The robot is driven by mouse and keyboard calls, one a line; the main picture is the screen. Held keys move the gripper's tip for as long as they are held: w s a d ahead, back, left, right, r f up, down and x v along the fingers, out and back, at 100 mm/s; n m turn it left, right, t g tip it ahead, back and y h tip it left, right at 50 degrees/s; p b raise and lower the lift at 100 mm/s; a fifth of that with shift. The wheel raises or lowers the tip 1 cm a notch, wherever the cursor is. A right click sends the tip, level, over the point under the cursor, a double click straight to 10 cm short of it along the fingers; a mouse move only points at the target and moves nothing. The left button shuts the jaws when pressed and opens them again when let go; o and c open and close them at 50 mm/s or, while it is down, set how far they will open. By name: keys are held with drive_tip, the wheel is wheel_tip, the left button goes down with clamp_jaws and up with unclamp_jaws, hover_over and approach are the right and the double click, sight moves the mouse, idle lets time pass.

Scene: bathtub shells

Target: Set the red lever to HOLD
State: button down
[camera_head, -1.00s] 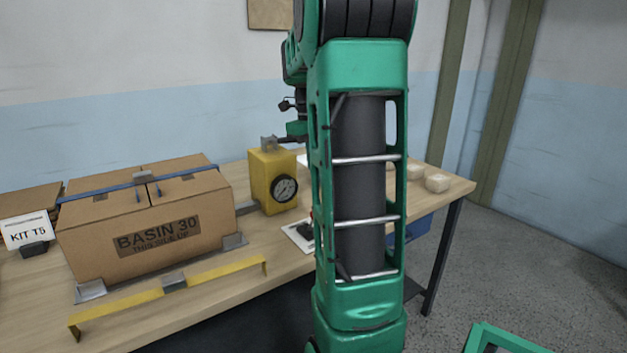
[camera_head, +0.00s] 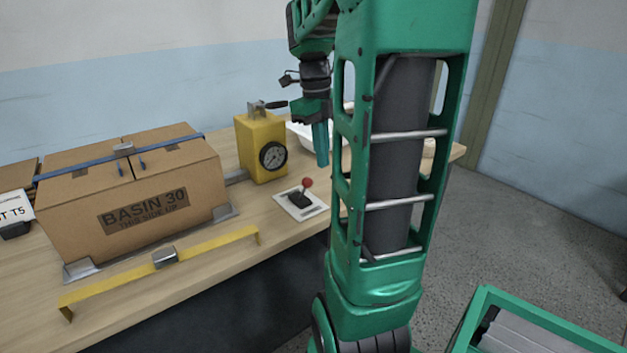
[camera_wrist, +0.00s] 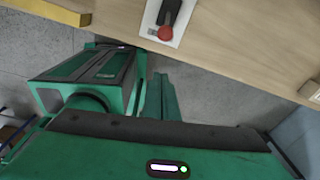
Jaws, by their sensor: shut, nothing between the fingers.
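The red lever (camera_head: 307,183) is a small red ball on a short dark stem. It rises from a black base on a white plate (camera_head: 319,209) near the bench's front edge, and leans toward the right in the head view. In the wrist view the red ball (camera_wrist: 165,33) shows at the top, on its plate. Any lettering on the plate is too small to read. My gripper (camera_head: 321,160) points down, shut and empty, above and slightly right of the lever, apart from it. Its green fingers (camera_wrist: 160,98) also show in the wrist view, below the ball.
A yellow box with a gauge (camera_head: 262,148) stands behind the lever. A strapped cardboard carton (camera_head: 150,205) and a yellow rail (camera_head: 205,246) are to the left. A white basin (camera_head: 297,130) is partly hidden behind my arm. Bare bench surface surrounds the plate.

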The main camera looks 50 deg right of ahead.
wheel_tip(320, 180, down, 10)
drive_tip(key=s, duration=0.1)
drive_tip(key=w, duration=0.2)
drive_tip(key=w+r, duration=0.1)
drive_tip(key=w, duration=0.1)
drive_tip(key=shift+d, duration=0.2)
drive_tip(key=shift+d, duration=0.1)
idle(0.3)
